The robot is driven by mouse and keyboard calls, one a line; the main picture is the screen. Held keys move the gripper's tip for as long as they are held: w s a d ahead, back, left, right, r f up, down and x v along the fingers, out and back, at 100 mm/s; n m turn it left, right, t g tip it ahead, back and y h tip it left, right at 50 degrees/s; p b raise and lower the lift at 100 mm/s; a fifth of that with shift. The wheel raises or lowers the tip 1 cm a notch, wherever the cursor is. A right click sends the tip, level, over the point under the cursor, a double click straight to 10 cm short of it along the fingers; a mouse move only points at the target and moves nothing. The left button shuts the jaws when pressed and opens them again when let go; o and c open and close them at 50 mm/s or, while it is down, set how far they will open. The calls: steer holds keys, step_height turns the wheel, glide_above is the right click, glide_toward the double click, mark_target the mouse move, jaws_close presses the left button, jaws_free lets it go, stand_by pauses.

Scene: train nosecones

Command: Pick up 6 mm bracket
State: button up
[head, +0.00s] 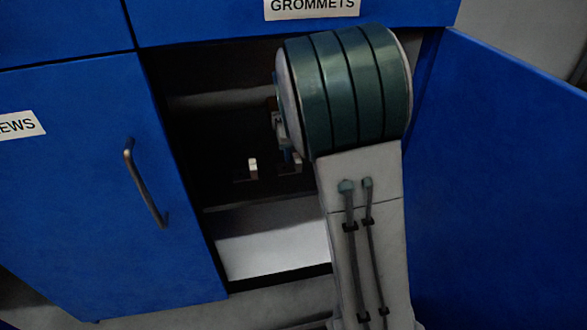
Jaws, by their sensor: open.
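Two small brackets stand on the dark shelf inside the open blue cabinet in the head view. One bracket (252,168), with a pale upright face and a dark base, stands to the left in clear sight. Another bracket (297,162) stands to its right, close to my arm. I cannot read a size on either, so I cannot tell which is the 6 mm one. My gripper (286,154) is inside the cabinet, mostly hidden behind my arm, with its end just above or beside the right bracket. It is open; contact cannot be made out.
A blue door (510,180) stands open on the right. A closed blue door (100,190) with a handle (145,182) is on the left. A drawer labelled GROMMETS (311,8) is above the opening. A pale lower surface (272,240) lies below the shelf.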

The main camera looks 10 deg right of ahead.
steer(key=shift+b+x, duration=0.35)
steer(key=shift+x, duration=0.85)
steer(key=shift+a, duration=0.1)
jaws_close()
steer(key=shift+r, duration=0.1)
